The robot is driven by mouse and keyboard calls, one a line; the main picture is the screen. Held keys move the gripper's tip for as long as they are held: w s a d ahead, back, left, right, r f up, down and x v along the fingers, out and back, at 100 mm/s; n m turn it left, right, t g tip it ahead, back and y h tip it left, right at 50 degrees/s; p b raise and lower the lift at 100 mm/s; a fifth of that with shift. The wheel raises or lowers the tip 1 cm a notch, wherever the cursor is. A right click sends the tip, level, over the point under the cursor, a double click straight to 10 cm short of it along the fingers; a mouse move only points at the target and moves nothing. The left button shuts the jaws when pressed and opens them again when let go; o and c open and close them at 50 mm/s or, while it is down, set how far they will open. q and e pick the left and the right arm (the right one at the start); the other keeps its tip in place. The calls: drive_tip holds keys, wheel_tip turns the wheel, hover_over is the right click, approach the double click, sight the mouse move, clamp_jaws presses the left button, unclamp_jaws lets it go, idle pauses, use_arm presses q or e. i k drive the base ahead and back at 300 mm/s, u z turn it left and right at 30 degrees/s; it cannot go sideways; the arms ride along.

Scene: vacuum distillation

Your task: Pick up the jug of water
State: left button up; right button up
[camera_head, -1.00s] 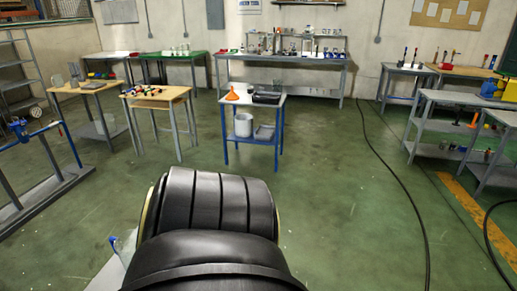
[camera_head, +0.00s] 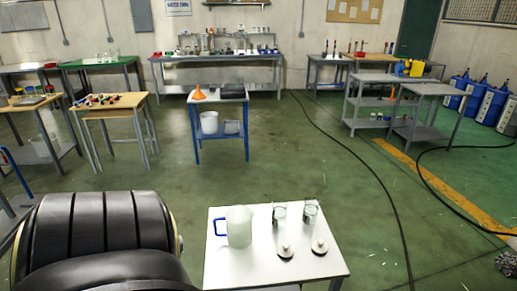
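The jug (camera_head: 239,227) is a whitish translucent vessel with a blue handle on its left side. It stands upright near the left edge of a small white-topped table (camera_head: 226,275) at the lower middle of the head view. I cannot tell how much water is in it. A large black ribbed part of my own body fills the lower left, just left of the table. Neither of my grippers is in the picture.
Two glass beakers (camera_head: 280,213) and two round-based metal-and-white items (camera_head: 285,251) share the table, right of the jug. A blue-framed cart (camera_head: 220,123) with an orange funnel (camera_head: 199,92) stands beyond. Green floor between is clear; black cables run at right.

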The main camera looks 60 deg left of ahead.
sight(238, 218)
drive_tip(key=z, duration=1.65)
drive_tip(key=k, duration=1.35)
drive_tip(key=u, duration=2.35)
